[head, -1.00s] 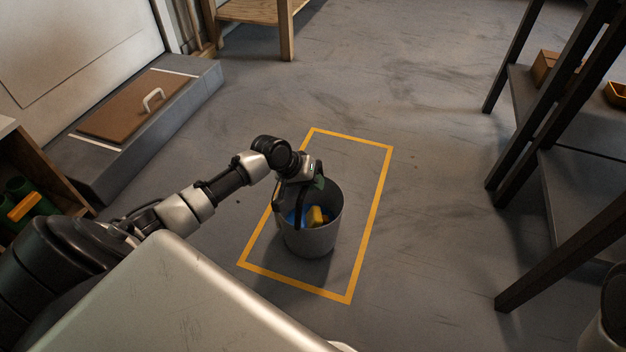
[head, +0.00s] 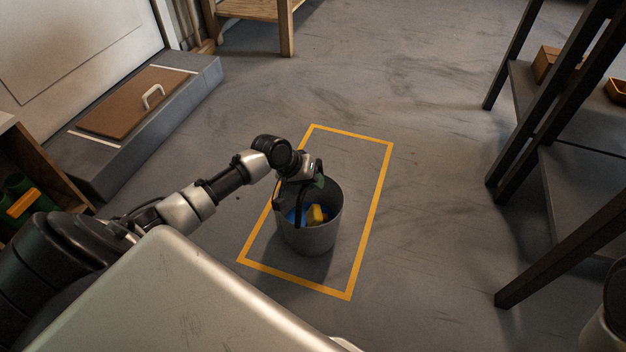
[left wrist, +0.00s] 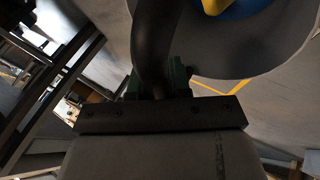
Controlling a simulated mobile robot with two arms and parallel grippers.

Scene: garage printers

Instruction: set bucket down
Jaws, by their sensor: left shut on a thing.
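A grey bucket (head: 318,238) is upright inside the yellow floor outline (head: 368,227) in the head view. A blue thing and a yellow thing (head: 316,214) show inside it. My left gripper (head: 308,184) is above the bucket's rim, shut on its dark handle (head: 278,205). In the left wrist view the thick dark handle (left wrist: 155,45) runs up from between the green-padded fingers (left wrist: 160,82), with the bucket (left wrist: 275,50) beyond. I cannot tell whether the bucket's base touches the floor. My right gripper is not in view.
A dark shelf unit (head: 520,185) stands at the right with a brown box (head: 546,64) on it. A grey step with a brown hatch (head: 130,105) is at upper left. A wooden bench (head: 286,35) is at the top. The floor around the outline is clear.

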